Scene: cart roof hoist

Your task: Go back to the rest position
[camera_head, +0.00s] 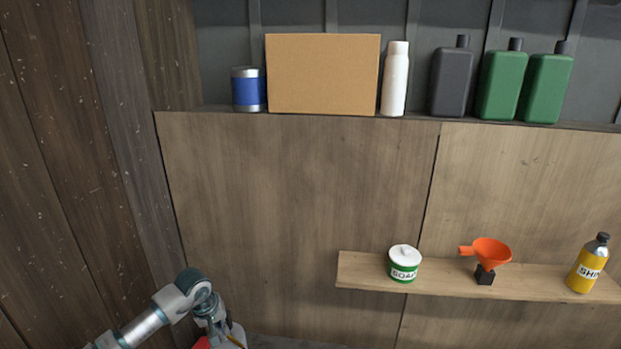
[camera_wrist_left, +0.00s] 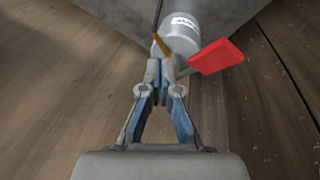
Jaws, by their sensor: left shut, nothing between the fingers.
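My left gripper (camera_wrist_left: 158,68) is shut and empty in the left wrist view, its blue-sided fingers meeting at the tips. In the head view my left arm comes in at the bottom left, and the gripper (camera_head: 222,325) is partly cut off by the lower edge. Just beyond the fingertips in the wrist view are a light grey can (camera_wrist_left: 180,35) with a label, a thin orange-brown stick (camera_wrist_left: 160,44) and a red flat piece (camera_wrist_left: 217,57). Whether the fingers touch any of them I cannot tell. My right gripper is in neither view.
The upper ledge holds a blue tin (camera_head: 248,90), a cardboard box (camera_head: 322,75), a white bottle (camera_head: 395,80), a dark canister (camera_head: 451,80) and green canisters (camera_head: 500,85). A lower wooden shelf (camera_head: 440,276) holds a soap tub (camera_head: 404,265), an orange funnel (camera_head: 492,251) and a yellow bottle (camera_head: 587,268).

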